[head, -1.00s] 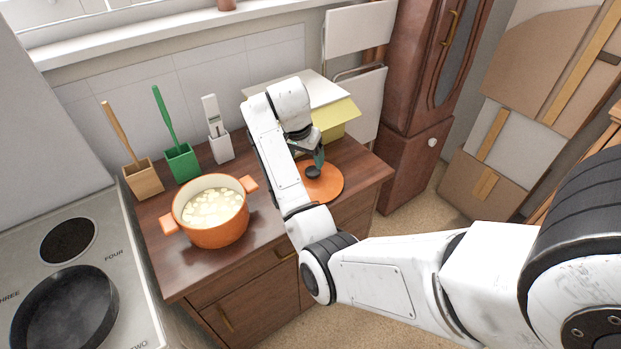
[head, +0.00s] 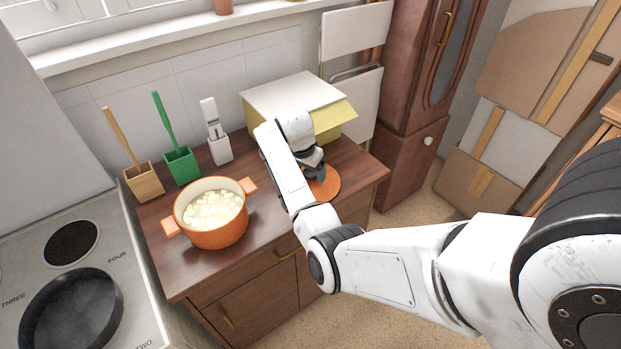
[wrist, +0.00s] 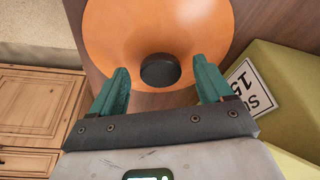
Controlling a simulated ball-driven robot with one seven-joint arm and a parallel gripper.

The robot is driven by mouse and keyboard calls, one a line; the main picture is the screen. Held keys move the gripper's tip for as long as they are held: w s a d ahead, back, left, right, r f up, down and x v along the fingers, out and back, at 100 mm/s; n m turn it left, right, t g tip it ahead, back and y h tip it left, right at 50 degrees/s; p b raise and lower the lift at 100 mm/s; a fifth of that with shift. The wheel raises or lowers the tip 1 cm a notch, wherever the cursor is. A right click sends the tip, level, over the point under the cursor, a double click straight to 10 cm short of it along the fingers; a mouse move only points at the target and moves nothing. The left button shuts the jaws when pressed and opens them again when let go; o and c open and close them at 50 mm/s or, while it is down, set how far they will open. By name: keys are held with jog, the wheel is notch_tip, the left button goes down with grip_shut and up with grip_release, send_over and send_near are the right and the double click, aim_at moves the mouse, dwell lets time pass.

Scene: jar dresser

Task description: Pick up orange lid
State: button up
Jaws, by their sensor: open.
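The orange lid (head: 328,187) lies on the wooden dresser top near its right end, partly hidden by my arm in the head view. In the wrist view the orange lid (wrist: 200,30) shows its round dark knob (wrist: 160,70) near the middle of the picture. My gripper (wrist: 160,80) is open, with its green fingers on either side of the knob in that view and nothing held. In the head view my gripper (head: 318,175) is low over the lid. I cannot tell the exact height of the fingertips relative to the knob.
An orange pot (head: 215,232) with pale pieces inside stands left on the dresser (head: 265,235). Wooden (head: 145,184), green (head: 183,167) and white (head: 220,150) utensil holders line the wall. A yellow box (head: 340,118) with a pale top stands behind my gripper, close to its right in the wrist view.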

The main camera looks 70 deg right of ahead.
jog(key=shift+x, duration=0.8)
jog(key=shift+c, duration=0.2)
jog(key=c, duration=1.2)
